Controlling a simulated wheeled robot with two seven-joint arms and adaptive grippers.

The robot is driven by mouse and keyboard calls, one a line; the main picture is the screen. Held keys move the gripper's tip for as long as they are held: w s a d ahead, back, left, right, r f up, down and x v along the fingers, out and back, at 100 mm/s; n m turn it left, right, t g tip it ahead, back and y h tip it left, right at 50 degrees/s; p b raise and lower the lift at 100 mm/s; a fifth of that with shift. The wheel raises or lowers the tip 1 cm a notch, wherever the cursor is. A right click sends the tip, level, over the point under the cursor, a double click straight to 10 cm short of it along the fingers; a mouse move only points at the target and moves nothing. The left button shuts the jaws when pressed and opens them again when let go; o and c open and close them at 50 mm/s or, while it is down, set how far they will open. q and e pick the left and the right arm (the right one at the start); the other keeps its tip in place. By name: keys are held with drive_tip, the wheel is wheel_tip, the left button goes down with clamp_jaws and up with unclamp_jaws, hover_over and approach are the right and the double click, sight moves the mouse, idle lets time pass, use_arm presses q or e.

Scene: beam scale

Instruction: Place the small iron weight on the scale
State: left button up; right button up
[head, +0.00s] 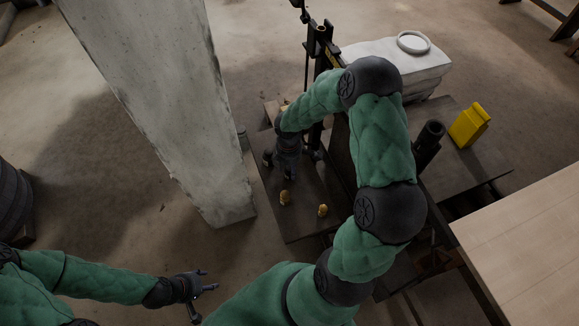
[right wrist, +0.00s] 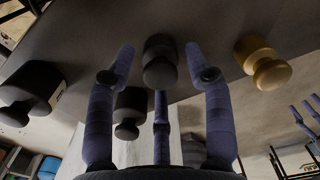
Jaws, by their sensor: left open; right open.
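In the right wrist view, a small dark iron weight (right wrist: 160,62) with a knob stands between the spread fingers of my right gripper (right wrist: 160,75). Other dark weights show beside it, a larger one (right wrist: 32,88) at the left and another (right wrist: 130,112) near the middle finger. My right gripper is open and also shows in the head view (head: 288,175), low over a dark plate (head: 305,222); contact cannot be told. The beam scale's dark upright (head: 318,50) rises behind my right arm, which hides part of the scale. My left gripper (head: 205,283) is open and empty, away at the lower left.
Brass weights stand on the dark plate, one (head: 323,210) toward its right and one (head: 285,197) near my right gripper. A concrete pillar (head: 165,90) rises close to the left. A yellow container (head: 469,124) and a wooden tabletop (head: 530,230) are at the right.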

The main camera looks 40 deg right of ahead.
sight(289, 167)
drive_tip(key=shift+r, duration=0.1)
wheel_tip(289, 167, up, 12)
drive_tip(key=p, duration=0.6)
drive_tip(key=s+a+f+m+y, duration=0.1)
drive_tip(key=a+f+m+y, duration=0.1)
drive_tip(key=a+f+m, duration=0.45)
drive_tip(key=s+a+f+m+y, duration=0.15)
drive_tip(key=a+f, duration=0.25)
drive_tip(key=a, duration=0.5)
drive_tip(key=s+a+f+m, duration=0.7)
drive_tip(key=s+a+m, duration=0.2)
drive_tip(key=shift+s+f+t+y, duration=0.25)
drive_tip(key=shift+s+t+y, duration=0.05)
drive_tip(key=shift+s+y, duration=0.1)
